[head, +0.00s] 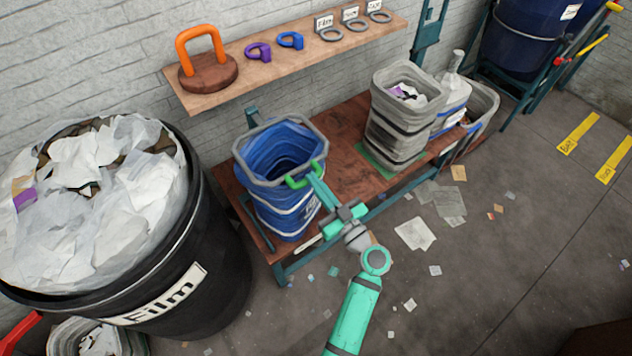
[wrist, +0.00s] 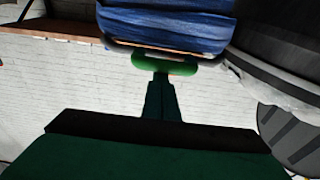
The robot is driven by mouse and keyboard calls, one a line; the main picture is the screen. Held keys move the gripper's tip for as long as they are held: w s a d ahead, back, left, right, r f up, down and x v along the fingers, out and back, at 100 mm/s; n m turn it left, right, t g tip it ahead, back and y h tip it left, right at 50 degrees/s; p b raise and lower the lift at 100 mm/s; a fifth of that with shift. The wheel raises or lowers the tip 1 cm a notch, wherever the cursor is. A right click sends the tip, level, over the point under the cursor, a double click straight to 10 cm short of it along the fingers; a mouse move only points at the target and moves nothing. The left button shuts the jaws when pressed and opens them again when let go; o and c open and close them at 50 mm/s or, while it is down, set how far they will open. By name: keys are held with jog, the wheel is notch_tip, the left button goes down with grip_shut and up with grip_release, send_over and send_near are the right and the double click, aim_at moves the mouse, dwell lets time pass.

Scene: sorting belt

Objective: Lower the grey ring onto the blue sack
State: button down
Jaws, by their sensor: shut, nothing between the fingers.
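The grey ring (head: 240,166) is a wide octagonal band with a green handle (head: 300,181) on its near side. It is level at the mouth of the blue sack (head: 285,213), around its top edge; whether it rests fully on it I cannot tell. The sack stands open and upright on the bench. In the wrist view the blue sack (wrist: 165,22) is above the green handle (wrist: 165,66). My gripper (head: 314,182) is shut at the green handle, its fingertips close against it, with nothing visibly clamped between them.
A black drum (head: 200,258) marked "Film", heaped with white film, stands left. A grey sack (head: 395,125) stands right on the brown bench (head: 345,125). A wall shelf (head: 205,98) holds an orange-handled weight (head: 207,72) and rings. Scraps litter the floor (head: 480,270).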

jog(key=v, duration=0.9)
jog(key=shift+s, duration=0.25)
jog(key=shift+d+r, duration=0.2)
jog(key=s+a+f+m+g+h, duration=0.1)
jog(key=s+a+f+m+h, duration=0.1)
jog(key=f, duration=0.3)
jog(key=s+a+f+m+h, duration=0.2)
jog(key=s+f+m+h, duration=0.1)
jog(key=f, duration=0.2)
jog(key=s+f+m+g+h, duration=0.25)
jog(key=s+f+h, duration=0.3)
jog(key=s, duration=0.45)
jog(key=s+d+r+m+h, duration=0.1)
jog(key=s+r+m+h, duration=0.15)
jog(key=s, duration=0.65)
jog(key=s+r+n+t, duration=0.1)
jog(key=s+r, duration=0.2)
jog(key=r, duration=0.3)
jog(key=s+a+r+n+t+y, duration=0.1)
jog(key=s+r+t, duration=0.1)
jog(key=r, duration=0.4)
jog(key=shift+s+a, duration=0.15)
jog(key=shift+s, duration=0.55)
